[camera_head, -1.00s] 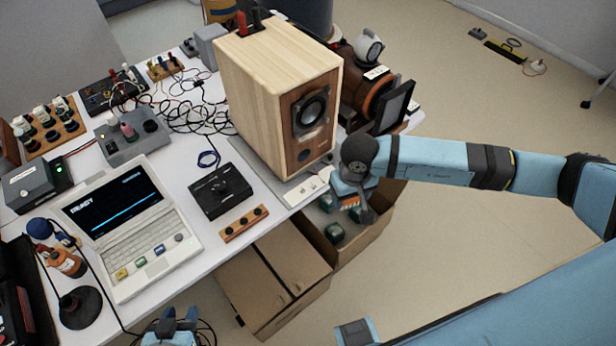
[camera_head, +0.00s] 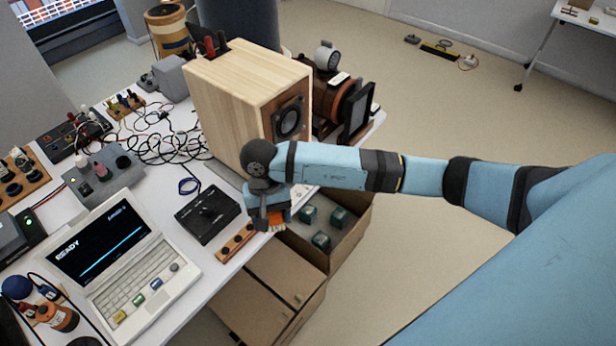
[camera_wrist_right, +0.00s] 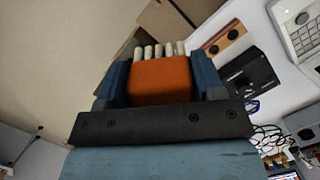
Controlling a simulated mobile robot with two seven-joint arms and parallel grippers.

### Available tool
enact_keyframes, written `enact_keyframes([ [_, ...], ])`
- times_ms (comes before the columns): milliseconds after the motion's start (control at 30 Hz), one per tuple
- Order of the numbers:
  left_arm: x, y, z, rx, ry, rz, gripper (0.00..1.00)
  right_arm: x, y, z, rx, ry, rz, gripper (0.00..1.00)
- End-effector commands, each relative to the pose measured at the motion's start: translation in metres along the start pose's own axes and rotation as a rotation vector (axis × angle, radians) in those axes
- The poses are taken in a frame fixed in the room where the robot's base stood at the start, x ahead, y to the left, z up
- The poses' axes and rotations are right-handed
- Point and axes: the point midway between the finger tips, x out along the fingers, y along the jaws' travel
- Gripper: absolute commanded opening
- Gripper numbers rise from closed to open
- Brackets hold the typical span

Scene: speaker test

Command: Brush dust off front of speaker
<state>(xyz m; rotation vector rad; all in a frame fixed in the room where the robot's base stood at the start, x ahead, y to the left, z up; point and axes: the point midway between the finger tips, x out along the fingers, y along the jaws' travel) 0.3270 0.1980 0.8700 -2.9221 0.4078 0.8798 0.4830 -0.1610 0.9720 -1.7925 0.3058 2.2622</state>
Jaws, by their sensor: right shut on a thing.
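The speaker (camera_head: 232,112) is a pale wooden box standing upright at the right side of the white table, with a brown front and a dark round cone (camera_head: 289,118). My right gripper (camera_head: 270,213) is low in front of the speaker, beside the table edge. It is shut on a brush (camera_head: 279,216) with an orange body and pale bristles, which also shows between the fingers in the right wrist view (camera_wrist_right: 160,82). The bristles are apart from the speaker. My right wrist hides the lower speaker front, and dust cannot be made out. My left gripper is out of view.
Below the table edge stand an open carton (camera_head: 352,232) with green items and a closed box (camera_head: 262,300). A black control box (camera_head: 208,213), a knob strip (camera_head: 237,243) and a laptop (camera_head: 125,262) are nearby.

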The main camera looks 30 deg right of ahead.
Motion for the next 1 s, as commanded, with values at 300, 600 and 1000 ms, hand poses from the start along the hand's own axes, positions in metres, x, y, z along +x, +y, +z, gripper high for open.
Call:
enact_keyframes([
  [300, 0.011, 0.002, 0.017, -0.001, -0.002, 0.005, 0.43, -0.041, -0.057, -0.037, 0.743, -0.481, -0.346, 0.42],
  [600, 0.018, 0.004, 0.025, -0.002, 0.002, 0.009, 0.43, -0.057, -0.034, -0.086, 1.290, -0.744, -0.957, 0.42],
  [1000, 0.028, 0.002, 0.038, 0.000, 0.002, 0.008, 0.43, -0.009, 0.073, -0.146, 1.611, -0.723, -1.780, 0.42],
])
